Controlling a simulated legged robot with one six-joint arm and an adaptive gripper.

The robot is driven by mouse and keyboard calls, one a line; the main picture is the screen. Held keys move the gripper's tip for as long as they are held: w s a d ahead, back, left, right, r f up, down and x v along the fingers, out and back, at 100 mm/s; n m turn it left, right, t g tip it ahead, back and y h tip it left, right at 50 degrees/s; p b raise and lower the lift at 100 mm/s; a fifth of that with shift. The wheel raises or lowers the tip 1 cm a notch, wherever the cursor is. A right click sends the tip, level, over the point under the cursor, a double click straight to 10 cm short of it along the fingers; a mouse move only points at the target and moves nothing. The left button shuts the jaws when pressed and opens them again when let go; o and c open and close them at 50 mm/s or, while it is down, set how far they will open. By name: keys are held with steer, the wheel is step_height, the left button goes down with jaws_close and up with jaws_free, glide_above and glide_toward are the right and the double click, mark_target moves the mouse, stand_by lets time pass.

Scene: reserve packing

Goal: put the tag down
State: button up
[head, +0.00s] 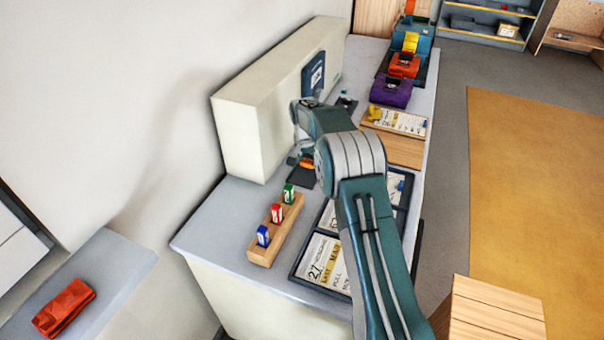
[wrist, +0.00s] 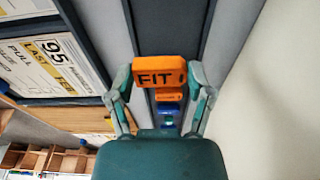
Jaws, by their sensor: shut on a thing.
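A dark strip with raised edges (wrist: 172,28) lies behind the tag. In the head view my gripper (head: 298,140) is over the left part of the grey counter, near the pale box, partly hidden by my arm. An orange patch (head: 308,162) shows below it; I cannot tell if this is the held tag. Whether the tag touches the surface is unclear.
A wooden rack (head: 264,248) holds a blue, a red and a green tag. Dark-framed printed cards (head: 322,262) lie to its right. A tall pale box (head: 238,130) stands behind my gripper. Purple (head: 391,91) and orange-red (head: 404,65) objects stand farther along the counter.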

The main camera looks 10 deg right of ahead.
mark_target(302, 178)
steer(key=shift+s+a+f, duration=0.1)
steer(key=shift+a+f, duration=0.15)
steer(key=shift+f, duration=0.55)
steer(key=shift+w+a+f, duration=0.1)
steer(key=shift+a+f, duration=0.15)
steer(key=shift+f, duration=0.6)
steer(key=shift+s+a+f, duration=0.1)
steer(key=shift+a+f, duration=0.15)
steer(key=shift+f, duration=0.55)
steer(key=o, duration=0.8)
steer(key=shift+f, duration=0.1)
